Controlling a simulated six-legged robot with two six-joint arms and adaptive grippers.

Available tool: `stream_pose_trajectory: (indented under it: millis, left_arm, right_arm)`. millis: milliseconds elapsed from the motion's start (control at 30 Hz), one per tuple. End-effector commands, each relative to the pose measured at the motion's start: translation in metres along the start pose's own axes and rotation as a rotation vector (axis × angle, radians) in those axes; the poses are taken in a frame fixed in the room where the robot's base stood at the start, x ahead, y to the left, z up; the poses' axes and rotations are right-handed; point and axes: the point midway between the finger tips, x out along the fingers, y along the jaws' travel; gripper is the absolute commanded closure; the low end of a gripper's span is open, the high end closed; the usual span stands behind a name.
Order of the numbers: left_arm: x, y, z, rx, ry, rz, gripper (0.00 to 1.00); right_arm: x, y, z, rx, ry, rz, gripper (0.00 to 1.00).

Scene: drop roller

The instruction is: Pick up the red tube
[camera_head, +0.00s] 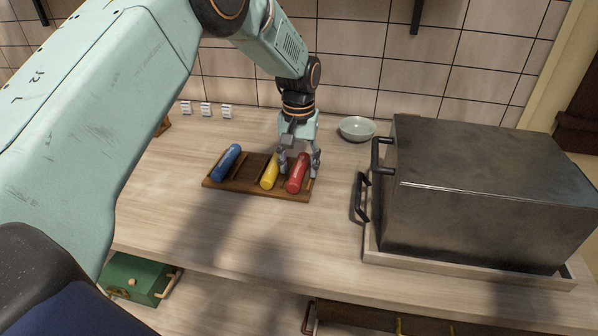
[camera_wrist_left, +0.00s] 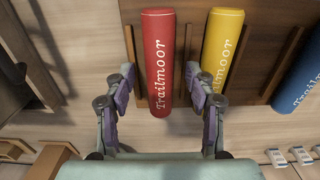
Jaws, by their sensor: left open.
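The red tube (camera_head: 298,173) lies in the right slot of a wooden rack (camera_head: 238,186) on the counter. In the left wrist view the red tube (camera_wrist_left: 158,60) shows white lettering. My left gripper (camera_head: 299,172) is open around the tube's far end, one finger on each side. In the left wrist view the fingers (camera_wrist_left: 163,85) stand apart, with the tube between their tips. I cannot tell if they touch it. My right gripper is not in view.
A yellow tube (camera_head: 269,172) lies close beside the red one, near a finger. A blue tube (camera_head: 227,162) lies at the rack's left. A large metal box (camera_head: 480,200) stands at right, and a pale bowl (camera_head: 356,128) behind. The counter in front is clear.

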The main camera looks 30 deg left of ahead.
Motion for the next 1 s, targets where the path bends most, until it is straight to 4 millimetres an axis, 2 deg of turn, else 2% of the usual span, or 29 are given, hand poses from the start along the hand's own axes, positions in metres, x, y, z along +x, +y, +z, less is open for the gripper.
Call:
stream_pose_trajectory:
  millis: [167, 800, 1000]
  left_arm:
    - [-0.0004, 0.0003, -0.0013, 0.0, 0.0, 0.0, 0.46]
    - [0.0, 0.0, -0.0007, 0.0, -0.001, 0.0, 1.0]
    - [0.0, 0.0002, -0.0006, 0.0, -0.002, 0.0, 1.0]
  right_arm:
    - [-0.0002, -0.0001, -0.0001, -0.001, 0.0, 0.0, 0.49]
    - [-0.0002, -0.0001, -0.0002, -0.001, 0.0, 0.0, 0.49]
    - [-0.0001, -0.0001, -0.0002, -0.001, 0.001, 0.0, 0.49]
